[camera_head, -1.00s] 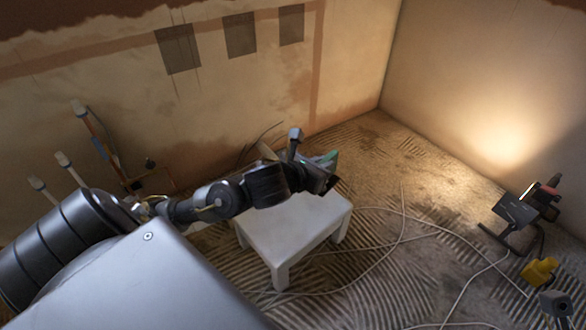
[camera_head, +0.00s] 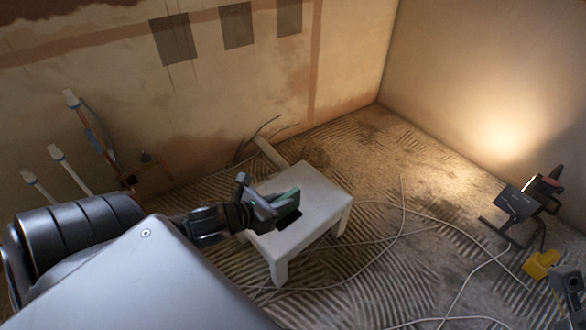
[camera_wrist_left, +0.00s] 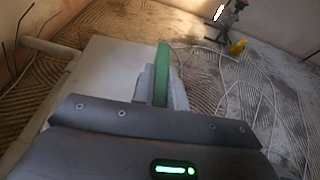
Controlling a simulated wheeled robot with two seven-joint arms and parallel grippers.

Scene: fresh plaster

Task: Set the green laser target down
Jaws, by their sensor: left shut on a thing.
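The green laser target (camera_head: 288,195) is a thin green plate held in my left gripper (camera_head: 276,204), over the white stool (camera_head: 318,187). In the left wrist view the target (camera_wrist_left: 161,75) stands edge-on between the grey fingers, with the pale stool top (camera_wrist_left: 108,68) behind and to the left. My left gripper is shut on it. A dark patch lies on the stool top just beside the gripper; I cannot tell whether the target touches the stool. At the right edge, part of a dark gripper-like piece (camera_head: 570,285) shows, probably my right arm; its fingers are unclear.
A work lamp (camera_head: 517,203) on a stand lights the right corner, with a yellow object (camera_head: 540,264) near it. Loose cables (camera_head: 403,238) cross the ridged floor right of the stool. White-capped pipes (camera_head: 92,125) rise by the left wall.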

